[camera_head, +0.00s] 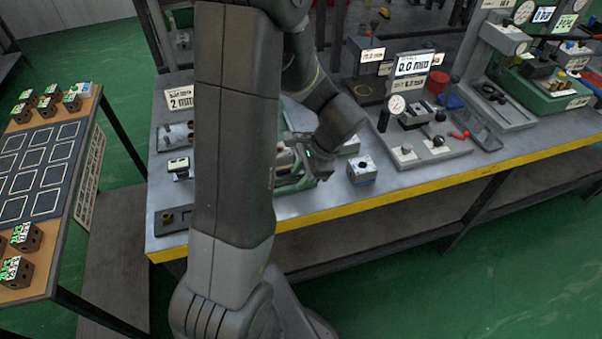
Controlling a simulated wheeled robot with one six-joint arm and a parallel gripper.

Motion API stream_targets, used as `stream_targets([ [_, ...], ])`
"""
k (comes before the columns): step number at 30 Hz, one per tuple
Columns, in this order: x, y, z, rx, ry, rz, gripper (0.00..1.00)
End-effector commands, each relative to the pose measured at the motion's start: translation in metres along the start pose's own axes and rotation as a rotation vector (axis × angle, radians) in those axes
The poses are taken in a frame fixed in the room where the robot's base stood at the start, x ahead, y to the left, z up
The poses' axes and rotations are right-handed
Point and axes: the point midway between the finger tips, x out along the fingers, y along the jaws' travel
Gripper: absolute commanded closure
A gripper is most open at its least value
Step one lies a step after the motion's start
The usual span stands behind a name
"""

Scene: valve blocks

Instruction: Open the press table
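A grey workbench (410,172) with a yellow front edge runs across the view. My arm crosses in front of its left part. My gripper (298,160) is at a green fixture (292,186) on the bench, left of a loose metal block (362,169). The wrist and arm hide most of the fixture and the fingers. I cannot tell whether the gripper touches the fixture or is open or shut. I cannot tell which part is the press table; the fixture's moving parts are mostly hidden.
A test station (432,148) with a dial and displays stands right of the block. Beyond it is a column station (497,100), with a green machine (555,100) at the far right. At left, a rack (35,170) holds several valve blocks. Bare bench lies between block and station.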

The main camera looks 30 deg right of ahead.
Motion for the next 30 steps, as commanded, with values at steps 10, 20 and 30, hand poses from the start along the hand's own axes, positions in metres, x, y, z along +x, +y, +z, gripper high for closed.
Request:
stream_targets([
  [10,-0.025,-0.001,0.000,0.000,0.002,-0.004,0.68],
  [20,-0.100,-0.001,-0.001,0.000,0.004,-0.004,0.68],
  [30,-0.137,0.000,0.000,0.001,0.001,0.000,0.68],
])
